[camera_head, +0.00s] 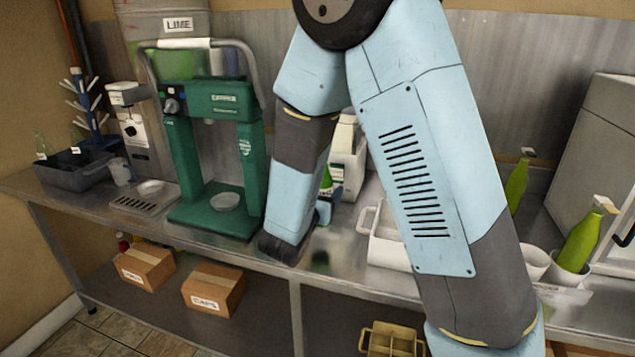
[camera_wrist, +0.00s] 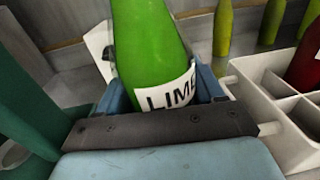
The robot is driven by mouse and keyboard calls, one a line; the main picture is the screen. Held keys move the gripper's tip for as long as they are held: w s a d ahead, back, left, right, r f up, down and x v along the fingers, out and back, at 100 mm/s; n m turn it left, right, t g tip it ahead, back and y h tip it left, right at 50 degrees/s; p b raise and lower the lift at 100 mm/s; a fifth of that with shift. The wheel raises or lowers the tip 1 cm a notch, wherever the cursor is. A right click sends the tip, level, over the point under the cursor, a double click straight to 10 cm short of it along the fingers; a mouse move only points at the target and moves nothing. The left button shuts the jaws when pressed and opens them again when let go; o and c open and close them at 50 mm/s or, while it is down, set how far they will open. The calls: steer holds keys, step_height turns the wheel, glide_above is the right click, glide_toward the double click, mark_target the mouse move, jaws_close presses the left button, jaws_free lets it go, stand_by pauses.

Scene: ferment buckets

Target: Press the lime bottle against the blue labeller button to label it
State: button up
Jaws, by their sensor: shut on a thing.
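My gripper (camera_wrist: 162,98) is shut on the green lime bottle (camera_wrist: 147,45). The bottle stands between the blue fingers, and a white label reading LIME shows on its near side. In the head view my arm hides most of it; a bit of green bottle (camera_head: 326,180) shows beside the wrist. A white machine, seemingly the labeller (camera_head: 346,158), stands just behind the bottle on the counter. A white piece of it (camera_wrist: 99,45) shows left of the bottle in the wrist view. I cannot tell if bottle and labeller touch. The blue button is not seen.
A green filling machine (camera_head: 188,150) stands to the left. A white divided crate (camera_head: 392,240) is close on the right, with a dark red bottle (camera_wrist: 307,62) in it. Green bottles (camera_head: 580,242) and a grey cabinet (camera_head: 598,130) are farther right. Boxes (camera_head: 145,267) lie on the lower shelf.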

mark_target(337, 167)
steer(key=shift+w+a+x, duration=0.15)
steer(key=shift+a+x, duration=0.1)
steer(key=shift+x, duration=1.85)
steer(key=shift+w+a+x, duration=0.1)
steer(key=shift+a+x, duration=0.15)
steer(key=shift+x, duration=1.85)
steer(key=shift+w+a+x, duration=0.15)
steer(key=shift+a+x, duration=0.1)
steer(key=shift+x, duration=1.9)
steer(key=shift+w+d+r, duration=0.1)
steer(key=shift+w+d, duration=0.15)
steer(key=shift+w, duration=0.35)
steer(key=shift+s+a, duration=0.1)
steer(key=shift+d+v, duration=0.1)
steer(key=shift+v, duration=1.1)
steer(key=shift+d+v, duration=0.15)
steer(key=shift+v, duration=1)
steer(key=shift+s, duration=0.15)
steer(key=shift+a, duration=0.1)
steer(key=s+a+r, duration=0.3)
steer(key=s, duration=0.4)
steer(key=shift+s, duration=0.2)
